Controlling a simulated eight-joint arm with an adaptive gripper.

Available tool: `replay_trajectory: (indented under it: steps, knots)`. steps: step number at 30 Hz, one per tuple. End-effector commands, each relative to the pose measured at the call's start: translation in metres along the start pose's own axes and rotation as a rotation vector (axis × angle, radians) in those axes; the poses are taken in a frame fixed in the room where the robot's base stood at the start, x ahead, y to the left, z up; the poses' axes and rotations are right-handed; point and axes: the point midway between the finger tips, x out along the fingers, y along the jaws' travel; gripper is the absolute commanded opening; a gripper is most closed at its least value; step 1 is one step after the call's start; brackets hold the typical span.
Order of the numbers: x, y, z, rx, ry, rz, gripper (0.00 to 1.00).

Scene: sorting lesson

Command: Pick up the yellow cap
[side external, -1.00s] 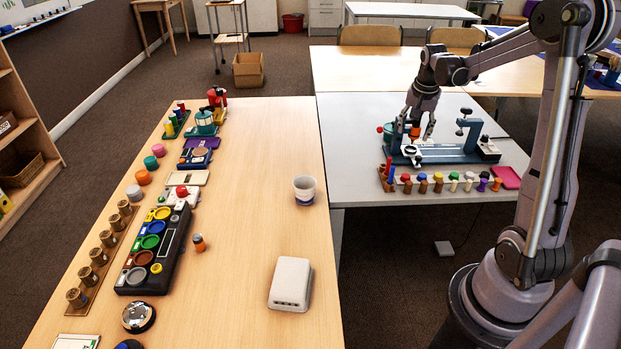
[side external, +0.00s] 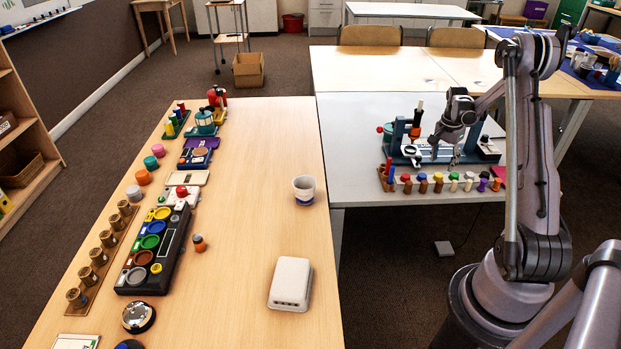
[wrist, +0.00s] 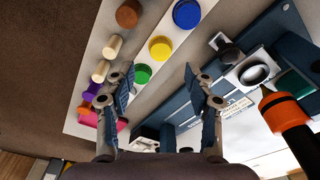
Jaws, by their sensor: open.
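The yellow cap (wrist: 160,48) is a round disc in the wrist view, between a blue cap (wrist: 187,13) and a green cap (wrist: 143,75). It lies ahead of my gripper (wrist: 158,80), roughly in line with the gap between the fingers. The gripper is open with nothing between its fingertips. In the side view my gripper (side external: 445,154) hangs over the grey table, behind the row of capped pegs (side external: 438,177). The yellow cap is too small to tell apart surely there.
A blue fixture (side external: 405,158) stands behind the row. A black and orange upright tool (wrist: 285,108) is right of my gripper in the wrist view. Cream pegs (wrist: 113,45) and a pink block (wrist: 120,124) are left. The wooden table (side external: 250,220) holds other sorting pieces.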

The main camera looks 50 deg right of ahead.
Motion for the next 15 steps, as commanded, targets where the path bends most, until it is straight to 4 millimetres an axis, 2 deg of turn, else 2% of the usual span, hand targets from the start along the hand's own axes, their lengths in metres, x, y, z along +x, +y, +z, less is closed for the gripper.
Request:
replay_trajectory:
  steps: [4,9,15]
  knots:
    - [0.012,-0.001,0.001,0.000,0.000,0.000,0.54]
    - [0.036,-0.001,0.004,-0.001,0.000,0.000,0.54]
    - [0.052,-0.001,0.004,-0.001,0.000,0.000,0.54]
